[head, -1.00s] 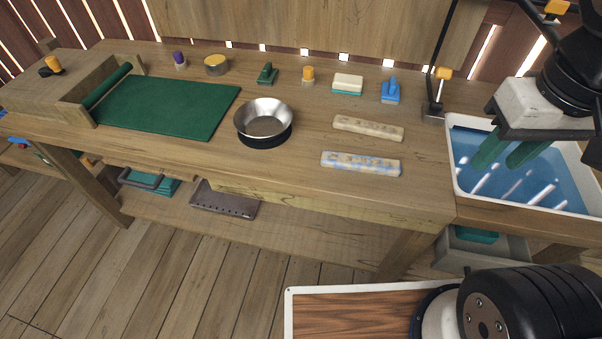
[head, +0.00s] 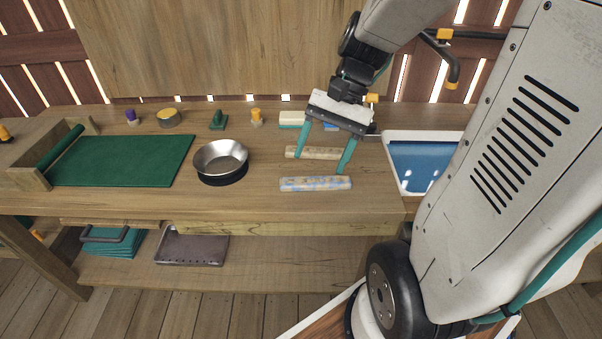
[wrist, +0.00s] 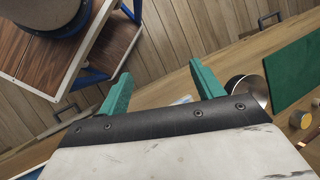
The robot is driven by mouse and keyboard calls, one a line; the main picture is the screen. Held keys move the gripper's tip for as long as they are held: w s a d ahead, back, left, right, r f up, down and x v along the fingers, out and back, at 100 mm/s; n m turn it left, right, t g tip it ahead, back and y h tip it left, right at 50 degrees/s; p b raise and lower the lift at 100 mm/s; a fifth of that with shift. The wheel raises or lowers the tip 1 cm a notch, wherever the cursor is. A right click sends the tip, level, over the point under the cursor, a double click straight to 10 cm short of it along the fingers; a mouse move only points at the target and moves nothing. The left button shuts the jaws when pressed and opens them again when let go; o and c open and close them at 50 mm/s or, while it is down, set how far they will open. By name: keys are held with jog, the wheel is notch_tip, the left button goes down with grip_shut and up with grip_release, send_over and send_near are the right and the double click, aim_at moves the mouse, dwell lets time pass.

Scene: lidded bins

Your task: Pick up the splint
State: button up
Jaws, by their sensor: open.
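Two slim bars lie on the workbench, and I cannot tell for certain which is the splint. One is plain beige (head: 318,153); the other, nearer the front edge, is pale with blue patches (head: 315,184). My gripper (head: 320,165) is open and empty, its two green fingers spread above the bars. In the head view the fingers overlap the beige bar; their exact height is unclear. In the wrist view my gripper (wrist: 160,73) shows a small pale bluish patch between its fingers, mostly hidden by the gripper body.
A metal bowl (head: 221,156) stands left of the bars, with a green mat (head: 125,160) beyond it. A blue-filled tray (head: 420,165) is at the right. Small items, including a pale block (head: 291,118), line the back. Bare bench lies between bowl and bars.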

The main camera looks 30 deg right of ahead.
jog(key=w+d+f+m+t+y, duration=0.3)
jog(key=w+d+f+m+y, duration=0.2)
jog(key=d+f+m, duration=0.4)
jog(key=m+t, duration=0.5)
jog(key=m, duration=0.1)
send_near(337, 179)
jog(key=shift+w+a+f+y, duration=0.2)
jog(key=shift+w+a, duration=0.15)
jog(key=shift+a, duration=0.2)
jog(key=shift+w+a+f+y, duration=0.25)
jog(key=shift+w+a, duration=0.1)
jog(key=shift+a, duration=0.2)
jog(key=shift+w+f+m, duration=0.1)
jog(key=shift+f+m, duration=0.15)
jog(key=shift+m, duration=0.05)
jog(key=x, duration=0.7)
jog(key=shift+a+f, duration=0.1)
jog(key=shift+f, duration=0.2)
jog(key=c, duration=1.2)
